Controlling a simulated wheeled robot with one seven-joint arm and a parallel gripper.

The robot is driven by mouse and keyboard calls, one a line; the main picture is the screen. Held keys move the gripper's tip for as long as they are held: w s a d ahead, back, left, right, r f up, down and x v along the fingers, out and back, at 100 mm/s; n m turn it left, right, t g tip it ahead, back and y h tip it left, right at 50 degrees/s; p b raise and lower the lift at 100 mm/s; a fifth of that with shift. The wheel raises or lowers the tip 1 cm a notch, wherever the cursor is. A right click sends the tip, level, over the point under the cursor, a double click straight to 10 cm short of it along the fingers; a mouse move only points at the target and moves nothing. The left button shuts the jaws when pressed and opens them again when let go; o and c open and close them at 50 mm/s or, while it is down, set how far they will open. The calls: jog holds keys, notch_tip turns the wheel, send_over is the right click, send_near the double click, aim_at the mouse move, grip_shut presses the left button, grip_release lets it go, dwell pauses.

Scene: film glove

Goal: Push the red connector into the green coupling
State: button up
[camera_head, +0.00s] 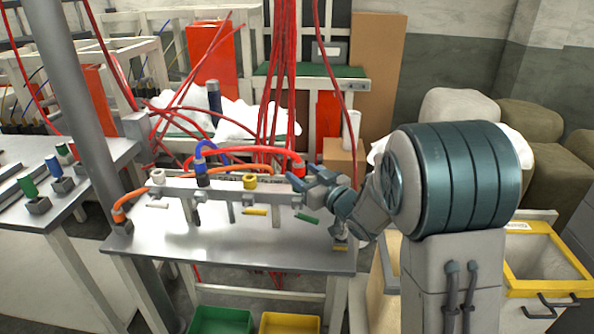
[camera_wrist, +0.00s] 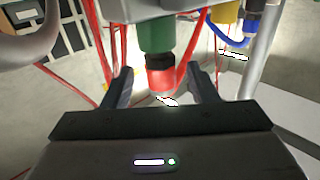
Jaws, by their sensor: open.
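The red connector (camera_wrist: 160,80) shows in the wrist view, in line with the green coupling (camera_wrist: 157,34). A black band lies between their coloured parts; how deep the connector sits cannot be told. My gripper (camera_wrist: 160,72) is open, with one finger on each side of the red connector and visible gaps to it. In the head view, my gripper (camera_head: 310,177) is at the right end of the metal rail (camera_head: 225,190). The red connector (camera_head: 298,168) shows just behind the fingers there. The green coupling is hidden in that view.
An orange hose (camera_head: 125,203) bends down at the left end. Red hoses (camera_head: 283,90) hang behind. The front of the metal table (camera_head: 220,245) is clear.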

jog(key=v, duration=1)
jog(key=shift+b, duration=0.4)
jog(key=s+d+r+m+g+h+p, duration=0.2)
jog(key=s+d+m+h+p, duration=0.3)
jog(key=d+h, duration=0.6)
jog(key=s+m+g+p, duration=0.3)
jog(key=s+g, duration=0.6)
jog(key=s, duration=1)
jog(key=shift+s+a+r+h, duration=0.25)
jog(key=shift+a+r+h, duration=0.05)
jog(key=shift+a+r, duration=0.15)
jog(key=shift+d, duration=0.1)
